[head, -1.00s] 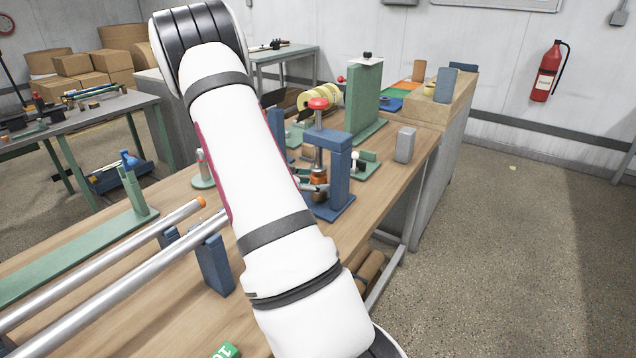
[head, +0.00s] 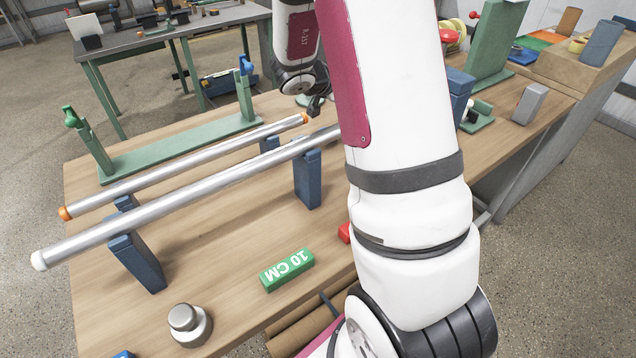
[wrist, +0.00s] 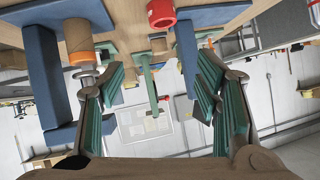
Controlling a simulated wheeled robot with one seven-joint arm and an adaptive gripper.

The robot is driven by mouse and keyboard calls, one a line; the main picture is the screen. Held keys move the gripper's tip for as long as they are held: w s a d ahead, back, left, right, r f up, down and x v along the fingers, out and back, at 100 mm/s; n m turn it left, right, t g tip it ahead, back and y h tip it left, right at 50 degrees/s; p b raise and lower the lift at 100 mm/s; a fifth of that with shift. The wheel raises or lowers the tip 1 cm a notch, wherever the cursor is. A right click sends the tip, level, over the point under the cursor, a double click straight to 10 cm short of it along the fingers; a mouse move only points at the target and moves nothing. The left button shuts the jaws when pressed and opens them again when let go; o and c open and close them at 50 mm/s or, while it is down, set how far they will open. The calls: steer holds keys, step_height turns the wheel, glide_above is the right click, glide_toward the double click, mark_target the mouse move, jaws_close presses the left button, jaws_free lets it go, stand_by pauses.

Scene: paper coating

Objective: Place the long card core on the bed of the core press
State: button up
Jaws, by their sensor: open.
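My gripper (wrist: 157,62) is open in the wrist view, with its green-padded fingers apart and nothing between them. In the head view only a dark part of it (head: 316,104) shows, beyond the silver rails. The blue core press (head: 460,88) is mostly hidden behind my arm; its red knob (head: 450,35) shows. In the wrist view, a tan cylinder (wrist: 78,42) stands among blue blocks (wrist: 42,75) left of my fingers; I cannot tell if it is the long card core. Brown card tubes (head: 300,335) lie below the table's front edge.
Two silver bars (head: 190,195) rest on blue supports across the wooden table (head: 225,235). A green "10 CM" block (head: 287,270) and a round metal weight (head: 188,325) stand in front. A green stand (head: 180,145) is behind. A grey block (head: 530,103) is at the right.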

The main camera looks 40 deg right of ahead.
steer(key=w+a+r+n+t+y, duration=0.4)
steer(key=w+a+r+t, duration=0.25)
steer(key=a, duration=0.35)
steer(key=s+a+r+n+t+y, duration=0.1)
steer(key=a+r+n+y, duration=0.2)
steer(key=a, duration=0.5)
steer(key=s+a+r+n+t+y, duration=0.1)
steer(key=a+r+n+y, duration=0.2)
steer(key=a, duration=0.6)
steer(key=s+a+n+g+y, duration=0.35)
steer(key=s+a+n, duration=0.25)
steer(key=s+a, duration=0.55)
steer(key=s+d+f+n+g, duration=0.1)
steer(key=s, duration=0.8)
steer(key=s+d+f+n+g+h, duration=0.1)
steer(key=s+f+n+g, duration=0.1)
steer(key=s, duration=0.7)
steer(key=shift+s+d+f+g, duration=0.15)
steer(key=shift+s+f+g, duration=0.15)
steer(key=shift+r+h, duration=0.1)
steer(key=shift+h, duration=0.15)
